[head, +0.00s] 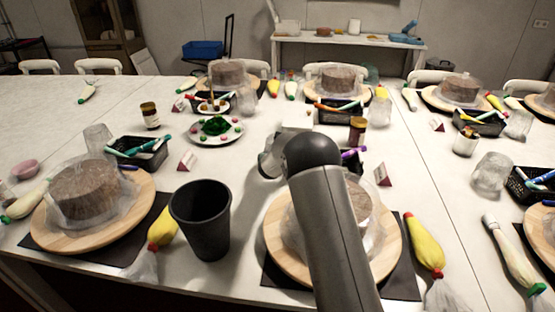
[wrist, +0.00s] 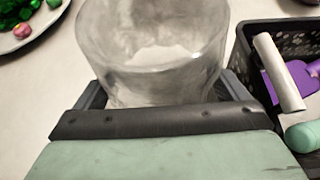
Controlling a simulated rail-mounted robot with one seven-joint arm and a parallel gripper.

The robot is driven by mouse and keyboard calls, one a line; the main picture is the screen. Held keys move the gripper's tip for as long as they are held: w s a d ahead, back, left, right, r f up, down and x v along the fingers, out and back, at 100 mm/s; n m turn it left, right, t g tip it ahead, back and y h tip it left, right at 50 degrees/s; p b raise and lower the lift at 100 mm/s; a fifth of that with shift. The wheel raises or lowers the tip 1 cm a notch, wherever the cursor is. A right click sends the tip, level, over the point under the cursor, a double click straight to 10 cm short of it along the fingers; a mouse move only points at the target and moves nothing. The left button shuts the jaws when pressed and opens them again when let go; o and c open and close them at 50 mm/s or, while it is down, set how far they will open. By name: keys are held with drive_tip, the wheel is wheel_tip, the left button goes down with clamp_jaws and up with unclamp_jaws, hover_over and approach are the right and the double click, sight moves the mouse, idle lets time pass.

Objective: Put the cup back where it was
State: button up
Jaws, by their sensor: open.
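A clear, slightly cloudy cup (wrist: 150,50) stands upright on the white table in the wrist view. My gripper (wrist: 163,92) is open, with one finger on each side of the cup's near lower part. I cannot tell whether either finger touches it. In the head view my arm hides the gripper's fingers and I cannot make out this cup there.
In the wrist view a black basket (wrist: 244,62) of tools is close right of the cup, and a plate (wrist: 52,32) is at upper left. In the head view a tall black container (head: 203,235) and a cake turntable (head: 276,240) stand near my arm.

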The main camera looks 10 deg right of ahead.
drive_tip(key=b+v, duration=0.1)
drive_tip(key=v, duration=1.1)
drive_tip(key=shift+b, duration=0.4)
drive_tip(key=shift+r, duration=0.1)
